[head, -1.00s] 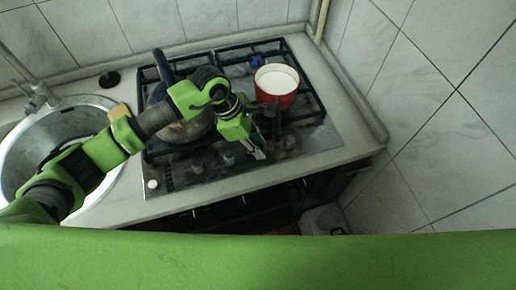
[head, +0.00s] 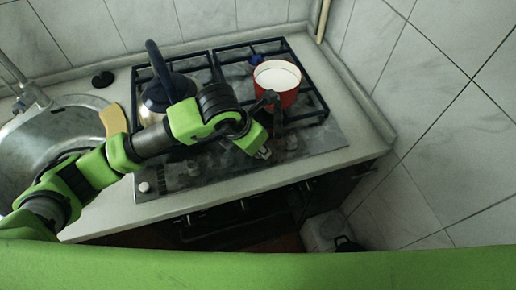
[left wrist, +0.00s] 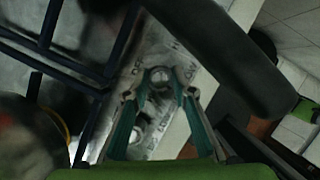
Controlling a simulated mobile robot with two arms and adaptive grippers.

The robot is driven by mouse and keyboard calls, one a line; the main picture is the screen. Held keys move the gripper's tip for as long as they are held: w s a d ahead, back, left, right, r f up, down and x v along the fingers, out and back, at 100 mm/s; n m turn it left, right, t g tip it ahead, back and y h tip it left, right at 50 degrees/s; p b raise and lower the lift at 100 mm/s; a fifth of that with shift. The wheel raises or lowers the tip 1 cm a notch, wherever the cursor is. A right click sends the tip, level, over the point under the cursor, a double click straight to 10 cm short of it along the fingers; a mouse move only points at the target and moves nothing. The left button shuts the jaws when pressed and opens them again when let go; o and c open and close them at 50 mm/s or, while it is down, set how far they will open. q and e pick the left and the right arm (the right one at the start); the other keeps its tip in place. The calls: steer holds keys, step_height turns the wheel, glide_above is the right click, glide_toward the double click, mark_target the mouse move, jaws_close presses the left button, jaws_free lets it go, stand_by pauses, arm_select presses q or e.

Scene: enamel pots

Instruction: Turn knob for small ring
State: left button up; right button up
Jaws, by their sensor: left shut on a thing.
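My left gripper (head: 263,153) is over the front strip of the gas hob, towards its right side. In the left wrist view its fingers (left wrist: 158,88) close on a small round metallic knob (left wrist: 158,74). A second knob (left wrist: 139,135) shows between the fingers nearer the palm. In the head view the held knob is hidden by the gripper. A white knob (head: 143,187) is at the hob's left end. The burner rings are mostly hidden by the grates, pots and arm. My right gripper is not in view.
A red pot with a white inside (head: 288,98) stands on the right rear of the hob. A steel kettle with a dark handle (head: 152,108) stands on the left. A sink (head: 95,105) lies further left, and a tiled wall is on the right.

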arm_select(q)
steer(key=shift+n+b, duration=0.3)
steer(key=shift+n, duration=0.3)
steer(key=o, duration=1.1)
steer(key=shift+r, duration=0.1)
steer(key=v, duration=1.2)
steer(key=shift+s+d, duration=0.2)
steer(key=shift+d, duration=0.05)
